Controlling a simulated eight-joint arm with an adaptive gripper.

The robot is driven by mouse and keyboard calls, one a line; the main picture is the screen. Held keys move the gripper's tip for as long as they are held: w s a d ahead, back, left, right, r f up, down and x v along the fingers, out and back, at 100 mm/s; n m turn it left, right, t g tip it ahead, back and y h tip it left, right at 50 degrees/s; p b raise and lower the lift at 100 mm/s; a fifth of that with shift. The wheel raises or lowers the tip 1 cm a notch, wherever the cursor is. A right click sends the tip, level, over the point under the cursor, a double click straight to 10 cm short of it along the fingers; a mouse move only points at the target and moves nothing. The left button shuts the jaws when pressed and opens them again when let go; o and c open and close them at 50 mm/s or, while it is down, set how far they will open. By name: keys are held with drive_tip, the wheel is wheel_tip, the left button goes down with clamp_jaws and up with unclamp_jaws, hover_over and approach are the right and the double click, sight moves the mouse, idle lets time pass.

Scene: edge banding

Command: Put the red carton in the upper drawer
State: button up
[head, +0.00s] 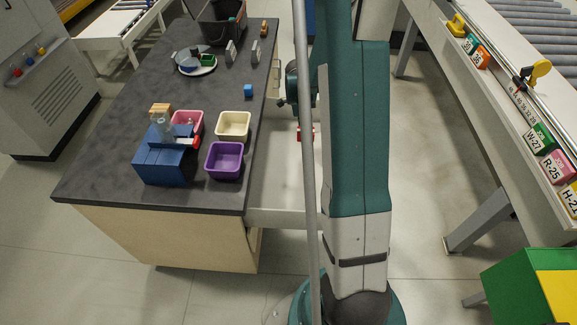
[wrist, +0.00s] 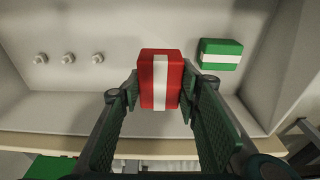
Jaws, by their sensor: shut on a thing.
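The red carton (wrist: 160,80) with a white stripe is between the fingertips of my gripper (wrist: 159,90) in the wrist view. The gripper is shut on its sides. In the head view a small part of the red carton (head: 306,134) shows beside my arm, which hides most of the gripper. An open pale drawer (head: 277,180) sticks out from the right side of the counter; its light interior (wrist: 60,95) lies below the carton in the wrist view. I cannot tell whether the carton touches the drawer floor.
A green carton (wrist: 220,54) with a white stripe lies to the right of the red one. Three white knobs (wrist: 68,58) stand at the left. The dark counter (head: 110,165) holds a purple bin (head: 225,160), a cream bin (head: 233,125) and a blue box (head: 163,165).

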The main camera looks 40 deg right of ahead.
drive_tip(key=shift+f, duration=0.15)
drive_tip(key=b, duration=0.2)
hover_over(306, 153)
drive_tip(key=shift+w+a+f, duration=0.15)
drive_tip(key=shift+f, duration=1.35)
drive_tip(key=shift+w+a+f, duration=0.1)
drive_tip(key=shift+w+f, duration=0.05)
drive_tip(key=shift+f, duration=1.35)
drive_tip(key=shift+f, duration=1.9)
drive_tip(key=shift+f+b, duration=0.15)
drive_tip(key=shift+b, duration=0.2)
drive_tip(key=o, duration=0.9)
drive_tip(key=shift+r, duration=0.2)
drive_tip(key=r+p, duration=0.1)
drive_tip(key=r, duration=0.3)
drive_tip(key=w+a+r+p, duration=0.1)
drive_tip(key=r, duration=0.3)
drive_tip(key=r+p, duration=0.1)
drive_tip(key=r, duration=0.3)
drive_tip(key=shift+w+a, duration=0.15)
